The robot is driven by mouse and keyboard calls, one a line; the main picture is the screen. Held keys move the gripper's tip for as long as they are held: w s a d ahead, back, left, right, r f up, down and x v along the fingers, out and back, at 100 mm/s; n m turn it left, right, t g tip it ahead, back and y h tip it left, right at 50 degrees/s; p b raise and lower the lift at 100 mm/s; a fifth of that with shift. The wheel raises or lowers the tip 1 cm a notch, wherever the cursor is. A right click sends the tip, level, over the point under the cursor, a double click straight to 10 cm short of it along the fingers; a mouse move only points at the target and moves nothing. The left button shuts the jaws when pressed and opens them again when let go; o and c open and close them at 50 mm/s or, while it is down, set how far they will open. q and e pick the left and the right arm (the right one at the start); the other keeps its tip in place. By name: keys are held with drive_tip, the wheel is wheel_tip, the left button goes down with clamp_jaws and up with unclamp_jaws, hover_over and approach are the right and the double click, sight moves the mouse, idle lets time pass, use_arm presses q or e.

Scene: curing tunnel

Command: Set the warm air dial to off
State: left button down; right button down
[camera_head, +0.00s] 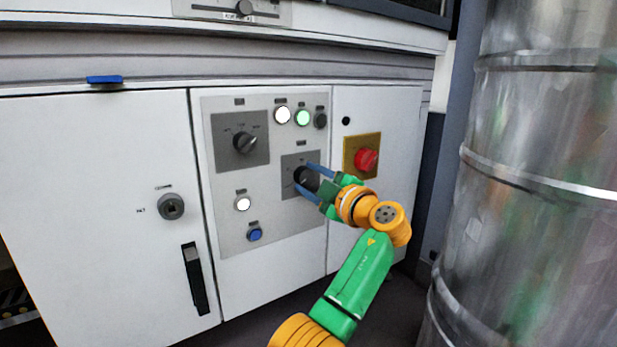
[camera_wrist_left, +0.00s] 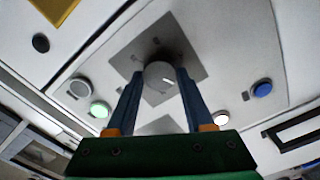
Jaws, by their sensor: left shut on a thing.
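A dark round dial (camera_head: 304,178) sits on a small grey plate (camera_head: 289,190) in the middle of the white control panel. My left gripper (camera_head: 309,180) is shut on this dial, its blue fingers on either side of the knob. In the left wrist view the dial (camera_wrist_left: 159,76) sits between the fingertips, with a light pointer mark on its face. The plate's lettering is too small to read. A second, larger dial (camera_head: 244,142) on a bigger grey plate stands up and to the left, untouched. My right gripper is not in view.
White (camera_head: 282,115) and green (camera_head: 303,118) lamps sit above the held dial. A red knob (camera_head: 366,159) on a yellow plate is close to its right. A blue button (camera_head: 254,234) lies below left. A large metal duct (camera_head: 540,190) stands at the right.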

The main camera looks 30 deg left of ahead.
use_arm(q)
drive_tip(key=shift+s+a, duration=0.15)
idle(0.3)
drive_tip(key=c, duration=0.6)
unclamp_jaws()
drive_tip(key=o, duration=0.3)
drive_tip(key=shift+s+a, duration=0.15)
drive_tip(key=shift+s, duration=0.05)
